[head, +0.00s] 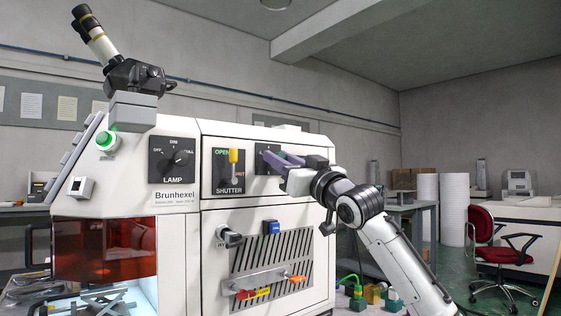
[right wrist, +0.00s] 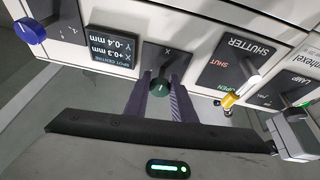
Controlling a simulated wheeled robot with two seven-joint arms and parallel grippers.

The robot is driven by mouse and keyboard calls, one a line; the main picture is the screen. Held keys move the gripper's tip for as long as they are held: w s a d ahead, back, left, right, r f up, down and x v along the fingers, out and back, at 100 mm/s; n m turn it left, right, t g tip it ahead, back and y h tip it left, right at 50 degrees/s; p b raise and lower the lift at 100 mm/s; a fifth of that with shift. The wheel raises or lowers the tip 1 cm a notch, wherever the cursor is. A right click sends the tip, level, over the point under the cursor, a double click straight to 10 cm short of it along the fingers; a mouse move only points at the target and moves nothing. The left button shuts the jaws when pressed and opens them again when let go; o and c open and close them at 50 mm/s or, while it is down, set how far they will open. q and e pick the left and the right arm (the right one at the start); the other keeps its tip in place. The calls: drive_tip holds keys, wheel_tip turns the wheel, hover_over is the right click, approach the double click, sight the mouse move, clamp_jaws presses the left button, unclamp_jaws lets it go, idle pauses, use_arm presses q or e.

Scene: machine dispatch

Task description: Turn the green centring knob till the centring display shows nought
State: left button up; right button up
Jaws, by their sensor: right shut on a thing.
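The green centring knob (right wrist: 159,86) sits on a dark plate marked X in the right wrist view. My right gripper (right wrist: 160,95) has its two purple fingers on either side of the knob and is shut on it. In the head view my right gripper (head: 280,162) is at the machine's front, right of the shutter panel, and hides the knob. The centring display (right wrist: 112,50) appears upside down in the right wrist view, beside the knob plate; it reads X +0.3 mm and Y -0.4 mm. My left gripper is not in view.
A blue knob (right wrist: 30,31) on a Y plate lies beyond the display. The shutter lever (head: 233,157) with its yellow handle and the lamp dial (head: 172,160) are left of my right gripper. A vent grille with an orange-tipped lever (head: 297,279) is below.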

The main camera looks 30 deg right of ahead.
drive_tip(key=m+h, duration=0.2)
drive_tip(key=m, duration=0.2)
drive_tip(key=shift+a+r+m+p, duration=0.1)
drive_tip(key=shift+m+p, duration=0.2)
drive_tip(key=shift+m+h, duration=0.4)
drive_tip(key=shift+m, duration=0.1)
drive_tip(key=o, duration=1)
drive_tip(key=v, duration=1)
drive_tip(key=shift+s+b, duration=0.25)
drive_tip(key=shift+b, duration=0.15)
